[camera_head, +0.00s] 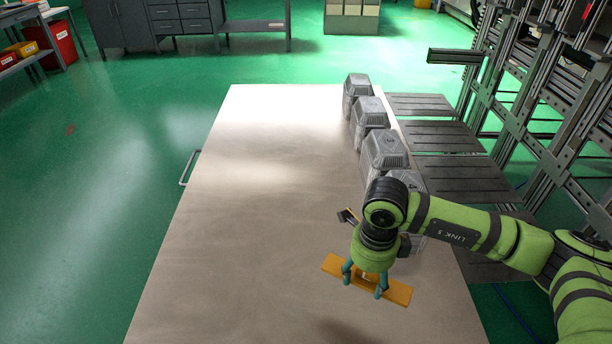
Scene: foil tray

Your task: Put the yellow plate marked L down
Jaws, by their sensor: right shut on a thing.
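The yellow-orange plate (398,292) is a long flat bar near the front of the table. My right gripper (369,283) is above it, with its teal fingers shut on the plate's middle. The plate slants slightly down to the right in the picture. A dark shadow lies on the table below it, apart from the plate, so it looks held above the surface. The marking L cannot be read from here. My left gripper is not in view.
Several silver foil trays (384,150) stand in a row along the table's right edge, the nearest partly behind my right arm. The pale table (250,220) is clear at left and middle. Dark slatted panels (445,138) and a metal frame (560,130) stand to the right.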

